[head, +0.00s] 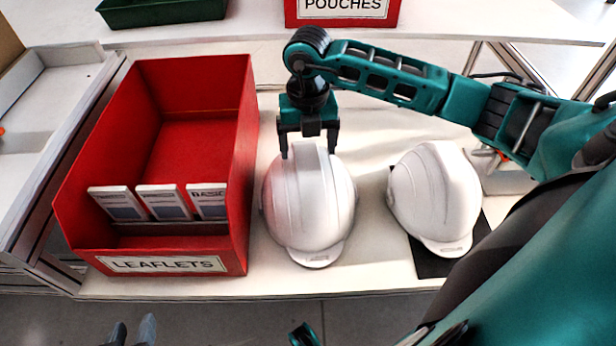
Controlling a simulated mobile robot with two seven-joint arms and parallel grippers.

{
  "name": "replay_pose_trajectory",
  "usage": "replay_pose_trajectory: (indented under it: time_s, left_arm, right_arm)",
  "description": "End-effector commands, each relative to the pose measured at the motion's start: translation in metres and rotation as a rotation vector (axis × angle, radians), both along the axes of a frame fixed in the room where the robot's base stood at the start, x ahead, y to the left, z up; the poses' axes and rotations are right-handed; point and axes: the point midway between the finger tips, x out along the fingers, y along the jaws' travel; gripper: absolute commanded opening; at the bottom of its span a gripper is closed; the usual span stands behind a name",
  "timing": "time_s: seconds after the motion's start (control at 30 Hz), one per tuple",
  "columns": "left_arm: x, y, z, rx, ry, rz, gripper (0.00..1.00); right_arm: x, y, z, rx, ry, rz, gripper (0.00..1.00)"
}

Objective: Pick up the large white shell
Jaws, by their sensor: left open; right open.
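Two white helmet shells stand on the white table, dome up. One white shell (308,215) is just right of the red leaflets bin and looks slightly larger. The other white shell (435,195) sits further right, over a black mat (432,264). Which one is the large shell is hard to tell from size alone. My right gripper (308,146) is open, pointing down at the far end of the left shell, with its fingers apart. I cannot tell whether they touch it. My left gripper (133,333) shows only its open fingertips at the bottom edge, away from both shells.
The red bin (85,175) labelled LEAFLETS holds several leaflets (163,203) close to the left shell. A red POUCHES box (343,8) and a green tray (160,10) stand at the back. My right arm spans above the table's far right. Bare table shows between the shells.

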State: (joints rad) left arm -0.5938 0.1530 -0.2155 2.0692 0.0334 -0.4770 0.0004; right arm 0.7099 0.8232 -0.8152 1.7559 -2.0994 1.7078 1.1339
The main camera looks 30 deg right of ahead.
Motion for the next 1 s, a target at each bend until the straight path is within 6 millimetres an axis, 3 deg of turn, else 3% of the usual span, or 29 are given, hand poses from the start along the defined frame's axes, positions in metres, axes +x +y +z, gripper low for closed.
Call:
replay_pose_trajectory:
  time_s: [0.17,0.43,1.0]
  left_arm:
    - [0.000,-0.001,-0.008,-0.006,0.002,0.004,0.43]
    - [0.000,-0.001,-0.008,-0.007,0.002,0.005,0.43]
    - [0.000,0.001,-0.008,0.003,0.001,0.000,0.43]
  right_arm:
    - [-0.001,0.000,-0.030,0.000,0.003,0.001,0.85]
    - [-0.001,0.001,-0.033,0.001,0.000,0.002,0.84]
    - [-0.001,0.000,-0.033,0.000,0.000,0.001,0.30]
